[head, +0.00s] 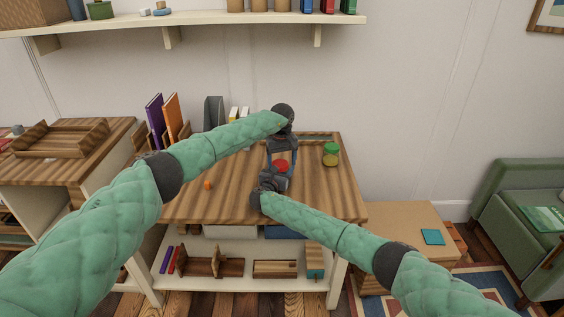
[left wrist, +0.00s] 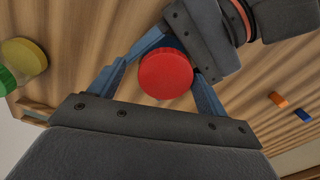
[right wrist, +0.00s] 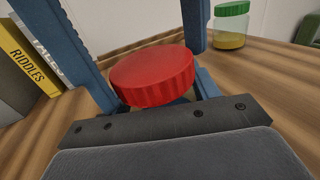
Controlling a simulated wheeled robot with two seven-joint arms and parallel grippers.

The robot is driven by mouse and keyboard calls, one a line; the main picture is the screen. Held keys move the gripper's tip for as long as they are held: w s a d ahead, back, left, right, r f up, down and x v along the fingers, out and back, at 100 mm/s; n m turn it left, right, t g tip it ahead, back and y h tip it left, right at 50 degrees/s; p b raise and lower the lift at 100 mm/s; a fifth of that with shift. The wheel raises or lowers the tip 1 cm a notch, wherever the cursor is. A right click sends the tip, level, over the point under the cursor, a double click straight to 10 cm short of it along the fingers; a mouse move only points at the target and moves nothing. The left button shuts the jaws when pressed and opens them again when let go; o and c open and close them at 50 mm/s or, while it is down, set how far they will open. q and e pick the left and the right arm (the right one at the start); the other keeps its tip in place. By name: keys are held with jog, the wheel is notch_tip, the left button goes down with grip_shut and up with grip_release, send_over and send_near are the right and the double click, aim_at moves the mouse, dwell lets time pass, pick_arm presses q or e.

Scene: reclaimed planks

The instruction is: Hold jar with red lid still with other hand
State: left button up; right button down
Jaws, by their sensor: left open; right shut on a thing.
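The jar with the red lid stands upright on the wooden table; its red lid (head: 281,165) shows in the head view, and also in the left wrist view (left wrist: 166,74) and the right wrist view (right wrist: 152,76). The jar's body is mostly hidden by the lid and grippers. My right gripper (head: 275,177) is shut on the jar from the near side, below the lid. My left gripper (head: 282,154) is above the jar, pointing down, open, with its blue fingers (left wrist: 160,72) on either side of the lid. Whether those fingers touch the lid is unclear.
A jar with a green lid and yellowish contents (head: 331,155) stands to the right on the table (head: 225,195). A small orange block (head: 207,184) lies at the left. Books and a grey file holder (head: 214,113) stand at the back. The table's front left is mostly clear.

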pick_arm(q)
jog(key=shift+a, duration=0.15)
notch_tip(320, 180, up, 4)
jog(key=shift+f, duration=0.2)
jog(key=shift+r, duration=0.5)
jog(key=shift+c, duration=0.5)
jog(key=shift+r+m, duration=1.6)
jog(key=shift+m, duration=0.1)
jog(key=shift+f, duration=3.95)
jog(key=c, duration=1)
jog(key=shift+r+n, duration=0.1)
jog(key=shift+n, duration=1.5)
